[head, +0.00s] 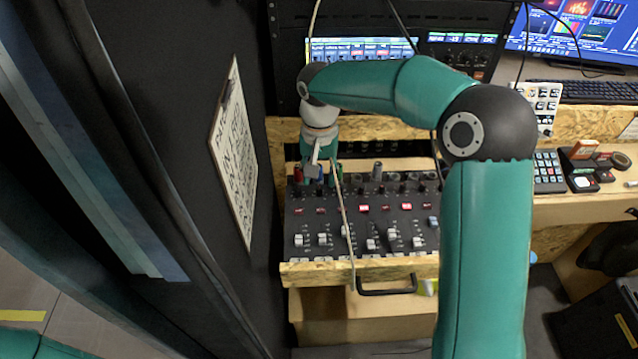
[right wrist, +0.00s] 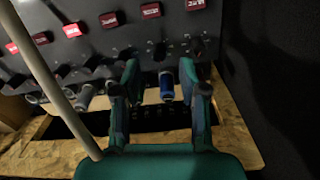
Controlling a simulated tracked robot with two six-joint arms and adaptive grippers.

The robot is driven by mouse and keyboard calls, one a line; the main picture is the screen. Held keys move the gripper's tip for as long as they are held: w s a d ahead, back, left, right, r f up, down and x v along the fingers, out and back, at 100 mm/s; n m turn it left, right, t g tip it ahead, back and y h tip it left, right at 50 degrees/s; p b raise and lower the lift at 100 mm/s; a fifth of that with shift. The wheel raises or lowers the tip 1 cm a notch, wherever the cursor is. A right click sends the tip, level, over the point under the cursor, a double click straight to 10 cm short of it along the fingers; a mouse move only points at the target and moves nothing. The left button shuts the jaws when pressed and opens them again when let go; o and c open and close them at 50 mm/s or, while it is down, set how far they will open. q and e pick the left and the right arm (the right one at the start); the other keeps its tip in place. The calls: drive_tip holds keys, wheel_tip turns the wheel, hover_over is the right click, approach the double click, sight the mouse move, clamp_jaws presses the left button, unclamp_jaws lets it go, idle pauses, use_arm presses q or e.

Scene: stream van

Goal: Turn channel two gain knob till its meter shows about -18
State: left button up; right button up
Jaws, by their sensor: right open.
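The black mixer (head: 378,218) sits on a wooden shelf below the rack. My right gripper (head: 321,179) is over its back-left part, pointing down, open. The right wrist view shows the open fingers (right wrist: 160,72) on either side of a blue plug (right wrist: 166,86) at the mixer's back edge. A small dark knob (right wrist: 158,49), apparently the channel two gain knob, lies just beyond the fingertips, between their lines; no contact shows. In the head view my gripper hides that knob. The meter screen (head: 360,49) is lit, but its readings are too small to read. My left gripper is out of view.
A pale cable (head: 344,215) hangs across the mixer and past my right gripper. A clipboard (head: 234,150) hangs on the dark wall at left. A keyboard (head: 600,91) and button pads (head: 549,171) are at right. A drawer handle (head: 387,289) sticks out below the mixer.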

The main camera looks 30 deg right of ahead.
sight(319, 187)
wheel_tip(319, 187, up, 8)
drive_tip(key=shift+f, duration=0.1)
idle(0.6)
